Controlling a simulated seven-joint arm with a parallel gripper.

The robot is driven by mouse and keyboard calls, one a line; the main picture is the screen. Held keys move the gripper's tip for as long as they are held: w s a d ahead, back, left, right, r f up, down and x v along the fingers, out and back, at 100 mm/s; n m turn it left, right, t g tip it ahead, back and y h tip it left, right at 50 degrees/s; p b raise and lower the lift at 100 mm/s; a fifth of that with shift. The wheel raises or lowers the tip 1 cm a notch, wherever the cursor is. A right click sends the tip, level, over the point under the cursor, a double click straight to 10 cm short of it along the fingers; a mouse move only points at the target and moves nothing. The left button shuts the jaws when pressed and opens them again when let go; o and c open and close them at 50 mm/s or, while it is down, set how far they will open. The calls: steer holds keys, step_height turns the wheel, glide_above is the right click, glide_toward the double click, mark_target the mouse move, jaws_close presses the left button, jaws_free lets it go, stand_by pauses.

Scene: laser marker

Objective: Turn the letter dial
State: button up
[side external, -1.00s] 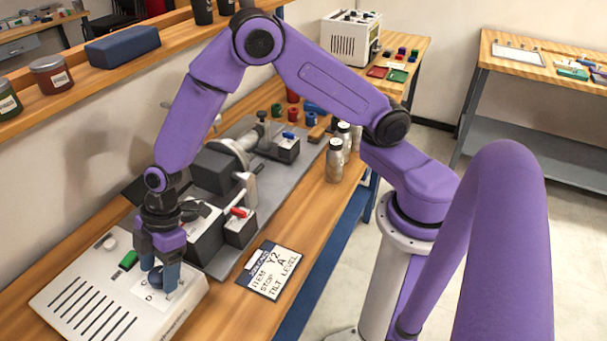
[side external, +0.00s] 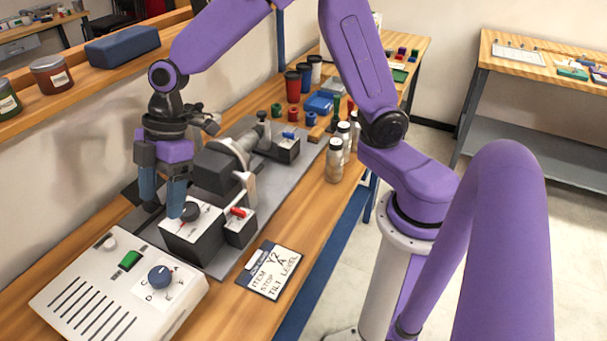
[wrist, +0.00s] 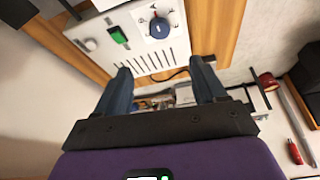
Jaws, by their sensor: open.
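The letter dial (side external: 159,276) is a blue round knob on a white lettered plate on top of the white machine box (side external: 95,300). In the wrist view the dial (wrist: 159,28) shows near the top, past my fingertips. A light mark is on the knob, but I cannot tell surely which letter it points at. My gripper (side external: 162,207) is open and empty, raised above and behind the dial, clear of it. Its two blue fingers (wrist: 160,70) are spread in the wrist view. A card (side external: 270,270) beside the fixture reads "ITEM Y2, STOP A, TILT LEVEL".
A green switch (side external: 130,260) and a pale knob (side external: 109,243) sit beside the dial. A dark box with a black knob (side external: 190,211) stands close to my right finger on a grey plate (side external: 222,262). Several bottles stand farther along the bench.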

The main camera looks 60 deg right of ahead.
steer(key=s+d+r+m+h, duration=0.1)
steer(key=s+d, duration=0.5)
steer(key=s, duration=0.4)
steer(key=s+d+m+h, duration=0.2)
steer(key=s+d, duration=0.5)
steer(key=s, duration=0.3)
steer(key=shift+s+r+g, duration=0.35)
steer(key=shift+s+g, duration=0.05)
steer(key=shift+m+h, duration=0.5)
steer(key=s+d, duration=0.2)
steer(key=d, duration=0.1)
steer(key=s+d, duration=0.1)
steer(key=shift+s+d+f, duration=0.2)
steer(key=shift+f, duration=0.1)
stand_by(0.5)
